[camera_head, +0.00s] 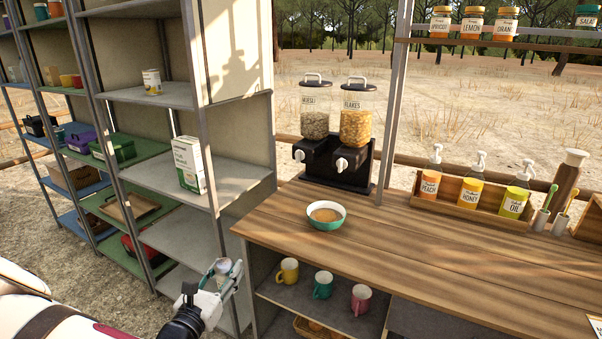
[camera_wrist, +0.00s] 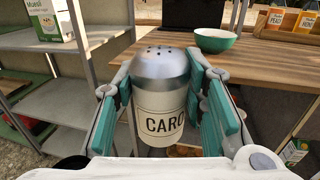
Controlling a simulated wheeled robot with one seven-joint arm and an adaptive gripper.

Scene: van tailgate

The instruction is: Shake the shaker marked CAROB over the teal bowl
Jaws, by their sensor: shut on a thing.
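The shaker (camera_wrist: 160,100) has a silver perforated cap and a cream label reading "CARO", with the rest hidden by a finger. My gripper (camera_wrist: 165,110) is shut on it, with teal pads on both sides. The shaker stands about upright, cap up. In the head view my gripper (camera_head: 224,278) is at the lower left, in front of the counter's left end, and the shaker's top (camera_head: 222,267) shows between its fingers. The teal bowl (camera_head: 326,216) sits on the counter with something brown inside. It also shows in the wrist view (camera_wrist: 215,42), beyond and right of the shaker.
The wooden counter (camera_head: 420,250) is clear in front of the bowl. Two cereal dispensers (camera_head: 335,125) stand behind it. Pump bottles stand in a wooden box (camera_head: 470,212) at right. Mugs (camera_head: 323,285) sit on the shelf below. A shelf rack (camera_head: 240,170) stands left.

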